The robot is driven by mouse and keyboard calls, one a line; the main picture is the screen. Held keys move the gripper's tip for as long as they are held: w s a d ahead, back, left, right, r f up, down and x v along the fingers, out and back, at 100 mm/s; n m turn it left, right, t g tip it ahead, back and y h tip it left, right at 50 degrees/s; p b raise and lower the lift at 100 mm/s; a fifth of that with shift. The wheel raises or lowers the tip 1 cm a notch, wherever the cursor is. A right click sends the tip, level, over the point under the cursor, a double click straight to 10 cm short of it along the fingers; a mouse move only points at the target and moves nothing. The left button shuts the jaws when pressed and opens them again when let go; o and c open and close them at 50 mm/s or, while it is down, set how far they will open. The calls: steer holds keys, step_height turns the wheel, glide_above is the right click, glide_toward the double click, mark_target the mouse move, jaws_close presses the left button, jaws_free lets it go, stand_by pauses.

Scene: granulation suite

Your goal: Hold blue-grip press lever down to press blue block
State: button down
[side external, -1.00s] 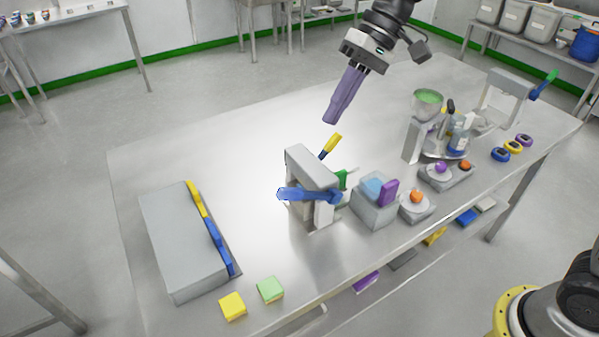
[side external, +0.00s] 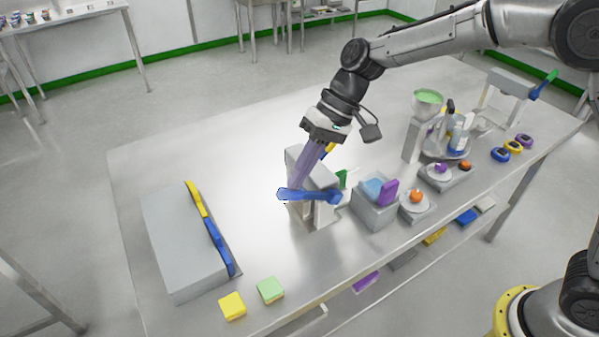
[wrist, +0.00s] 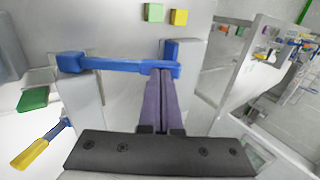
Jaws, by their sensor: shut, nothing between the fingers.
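The grey press (side external: 309,164) stands on the steel table. In the wrist view the blue lever (wrist: 120,65) ends at the right in an upright blue piece. My gripper (side external: 295,187) is shut and empty, angled down with its purple fingers beside the press. Its tips (wrist: 161,72) overlap the lever's grip end in the wrist view. I cannot tell whether they touch it. I cannot make out a blue block in the press.
A yellow-grip lever (wrist: 37,146) lies on the far side of the press. A grey box with a purple handle (side external: 389,191) is close on the right. A long grey case (side external: 178,240) stands left. Yellow (side external: 232,305) and green (side external: 270,289) blocks lie near the front edge.

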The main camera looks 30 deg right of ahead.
steer(key=shift+a, duration=0.1)
stand_by(0.3)
steer(key=shift+a+f+h, duration=0.55)
steer(key=shift+a+h, duration=0.1)
steer(key=shift+h, duration=0.05)
steer(key=a+f+h, duration=0.3)
steer(key=f+h, duration=0.2)
steer(key=f, duration=0.2)
steer(key=shift+f+h, duration=0.35)
steer(key=shift+h, duration=0.05)
steer(key=shift+s, duration=0.1)
stand_by(2.2)
step_height(320, 180, up, 16)
steer(key=a, duration=0.1)
steer(key=shift+a+f, duration=0.25)
steer(key=shift+a, duration=0.1)
